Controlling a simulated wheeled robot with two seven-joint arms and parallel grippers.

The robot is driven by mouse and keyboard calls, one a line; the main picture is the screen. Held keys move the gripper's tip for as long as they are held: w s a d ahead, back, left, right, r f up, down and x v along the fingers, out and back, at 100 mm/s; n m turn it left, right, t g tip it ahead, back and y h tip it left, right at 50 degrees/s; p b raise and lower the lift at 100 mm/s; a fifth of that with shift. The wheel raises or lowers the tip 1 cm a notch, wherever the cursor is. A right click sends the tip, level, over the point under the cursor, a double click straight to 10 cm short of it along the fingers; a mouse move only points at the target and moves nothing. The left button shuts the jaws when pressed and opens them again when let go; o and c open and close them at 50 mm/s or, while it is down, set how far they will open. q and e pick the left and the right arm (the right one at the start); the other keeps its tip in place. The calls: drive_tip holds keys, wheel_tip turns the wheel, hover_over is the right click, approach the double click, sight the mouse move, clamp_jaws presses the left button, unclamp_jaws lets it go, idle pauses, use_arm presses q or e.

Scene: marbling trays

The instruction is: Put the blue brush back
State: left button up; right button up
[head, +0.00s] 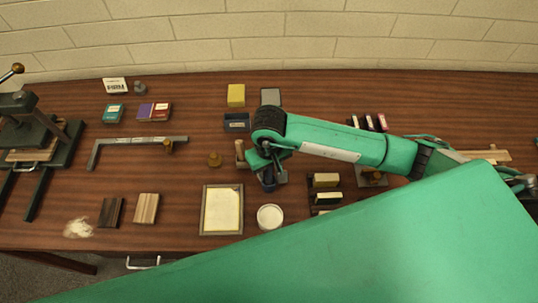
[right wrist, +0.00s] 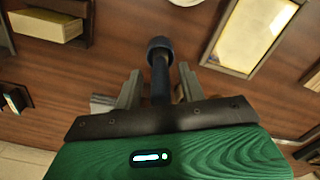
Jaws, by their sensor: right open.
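In the right wrist view a dark blue brush-like piece (right wrist: 160,54), with a round end and a narrower shaft, stands between the two fingers of my right gripper (right wrist: 160,88). A gap shows beside the shaft, so the gripper is open around it. In the head view my right gripper (head: 268,178) is low over the table, right of the framed tray, with a dark blue bit (head: 268,186) showing beneath it. The lower end of the blue piece is hidden. My left gripper is not in view.
A framed pale-yellow tray (head: 204,210) and a round white dish (head: 270,217) lie close to the right gripper. Dark holders with yellowish blocks (head: 326,181) stand to its right. The wood between tray and striped blocks (head: 147,208) is clear.

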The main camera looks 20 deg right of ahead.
wheel_tip(320, 180, up, 10)
drive_tip(key=b, duration=0.4)
drive_tip(key=shift+w+r, duration=0.1)
drive_tip(key=shift+r, duration=0.15)
drive_tip(key=shift+r+b, duration=0.35)
drive_tip(key=shift+r, duration=0.4)
